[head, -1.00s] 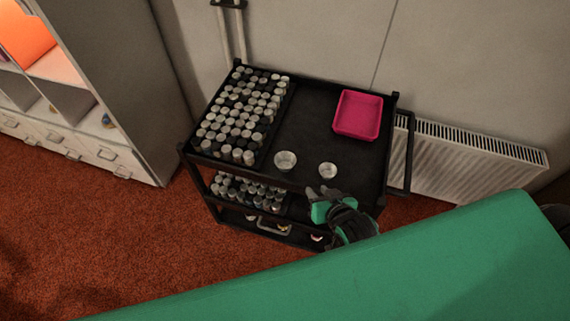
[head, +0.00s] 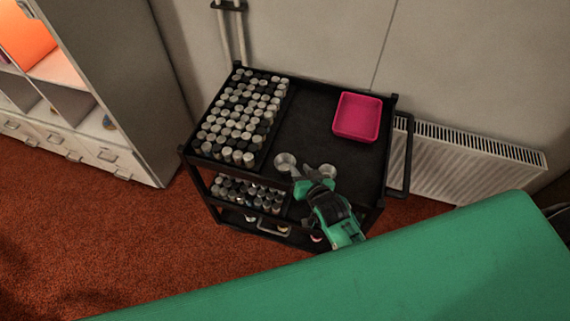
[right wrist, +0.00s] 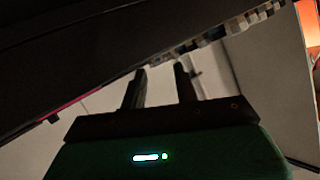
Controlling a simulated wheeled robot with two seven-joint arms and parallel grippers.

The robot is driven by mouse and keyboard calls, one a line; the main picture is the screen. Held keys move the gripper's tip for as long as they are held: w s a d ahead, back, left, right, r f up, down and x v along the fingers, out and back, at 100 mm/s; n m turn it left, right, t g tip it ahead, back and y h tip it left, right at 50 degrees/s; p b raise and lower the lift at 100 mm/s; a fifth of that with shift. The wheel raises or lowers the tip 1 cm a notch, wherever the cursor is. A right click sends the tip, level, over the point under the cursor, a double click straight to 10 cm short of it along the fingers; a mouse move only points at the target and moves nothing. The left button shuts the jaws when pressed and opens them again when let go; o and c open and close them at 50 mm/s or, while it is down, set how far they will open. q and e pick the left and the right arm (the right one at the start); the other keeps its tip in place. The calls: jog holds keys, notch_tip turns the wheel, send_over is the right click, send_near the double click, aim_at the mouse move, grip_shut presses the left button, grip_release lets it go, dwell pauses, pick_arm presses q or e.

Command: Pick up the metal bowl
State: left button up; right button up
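Two small round metal bowls stand on the cart's top shelf near its front edge. The left bowl (head: 284,161) is mostly clear to see. The right bowl (head: 328,170) is partly hidden behind my right gripper (head: 307,171). That gripper is at the front edge of the shelf, with its fingers pointing toward the bowls. In the right wrist view its two fingers (right wrist: 160,76) stand apart with nothing between them. The bowls cannot be made out in that view. My left gripper is not in view.
The black cart (head: 318,108) holds a block of several lidded jars (head: 240,115) on the left and a pink tray (head: 357,117) at back right. Its middle is bare. A radiator (head: 470,160) and the wall stand behind, a cabinet (head: 110,90) at left.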

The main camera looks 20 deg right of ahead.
aim_at(292, 158)
jog(key=shift+f+p+x, duration=0.15)
jog(key=shift+p+x, duration=0.1)
jog(key=shift+x, duration=1.05)
jog(key=shift+f+p+x, duration=0.15)
jog(key=shift+p+x, duration=0.1)
jog(key=shift+x, duration=1.1)
jog(key=shift+s+d, duration=0.1)
jog(key=shift+d, duration=0.05)
grip_shut()
